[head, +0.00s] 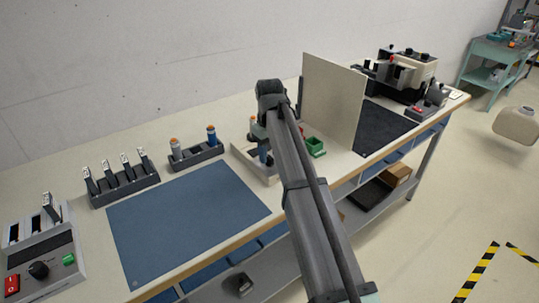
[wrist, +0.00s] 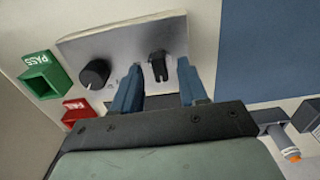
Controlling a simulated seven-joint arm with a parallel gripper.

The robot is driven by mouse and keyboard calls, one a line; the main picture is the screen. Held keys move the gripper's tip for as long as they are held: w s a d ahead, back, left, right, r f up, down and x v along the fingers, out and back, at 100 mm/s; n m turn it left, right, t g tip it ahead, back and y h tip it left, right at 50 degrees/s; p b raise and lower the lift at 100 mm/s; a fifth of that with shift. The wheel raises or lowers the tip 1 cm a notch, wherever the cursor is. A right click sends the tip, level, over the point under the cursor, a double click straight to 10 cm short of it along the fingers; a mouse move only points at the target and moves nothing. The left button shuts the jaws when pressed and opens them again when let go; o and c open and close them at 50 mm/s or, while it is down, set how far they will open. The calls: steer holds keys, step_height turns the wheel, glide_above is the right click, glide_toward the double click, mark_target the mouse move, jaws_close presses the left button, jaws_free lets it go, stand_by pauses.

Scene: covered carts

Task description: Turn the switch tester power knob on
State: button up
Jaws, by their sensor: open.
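In the wrist view, a pale grey box, seemingly the switch tester (wrist: 122,45), carries two black knobs on its face. The right knob (wrist: 158,64) has a ridged grip and sits between the two blue fingers of my gripper (wrist: 159,78). The fingers are open, one on each side, with visible gaps to the knob. The left knob (wrist: 95,73) is round with a white pointer mark and lies outside the left finger. I read no label that tells which is the power knob.
A green PASS bin (wrist: 42,73) and a red FAIL bin (wrist: 77,110) stand left of the tester. A blue mat (head: 185,225) lies to its left in the head view, and an upright beige panel (head: 333,100) to its right. A separate device (head: 58,247) has its own knob.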

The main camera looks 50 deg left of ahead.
steer(key=shift+f, duration=0.55)
steer(key=shift+c, duration=0.2)
jaws_close()
